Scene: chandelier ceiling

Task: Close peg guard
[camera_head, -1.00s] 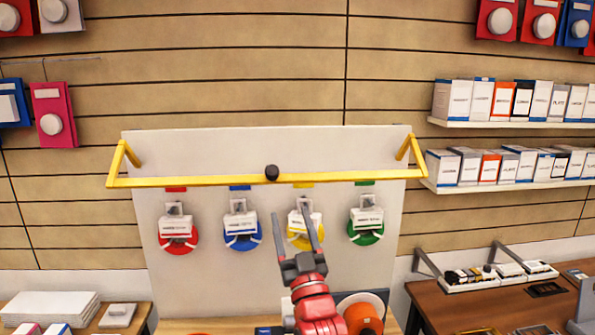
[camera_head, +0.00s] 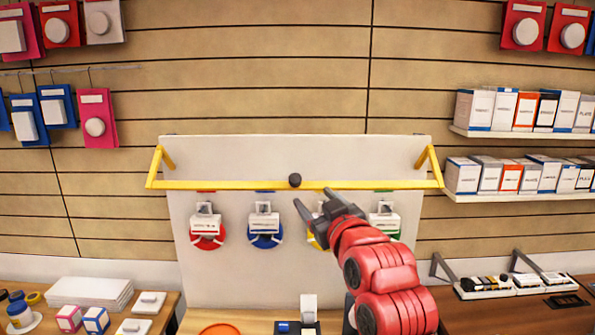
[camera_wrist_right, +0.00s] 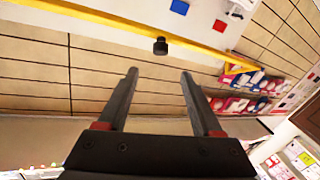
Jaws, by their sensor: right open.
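The yellow peg guard (camera_head: 230,184) is a bar on two side arms, raised across the upper part of a white board (camera_head: 290,155). A dark round knob (camera_head: 295,180) sits at its middle. Below the bar hang red (camera_head: 207,241), blue (camera_head: 265,240), yellow and green tagged items; my right arm partly covers the yellow and green ones. My right gripper (camera_head: 311,200) is open and empty, just below and right of the knob. In the right wrist view the knob (camera_wrist_right: 160,46) lies beyond the open fingers (camera_wrist_right: 160,75), apart from them. My left gripper is not in view.
White shelves with boxes (camera_head: 500,108) are on the right wall. Packs (camera_head: 95,115) hang at upper left. A table (camera_head: 250,318) stands below the board, with side tables left and right. The space in front of the board's left half is clear.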

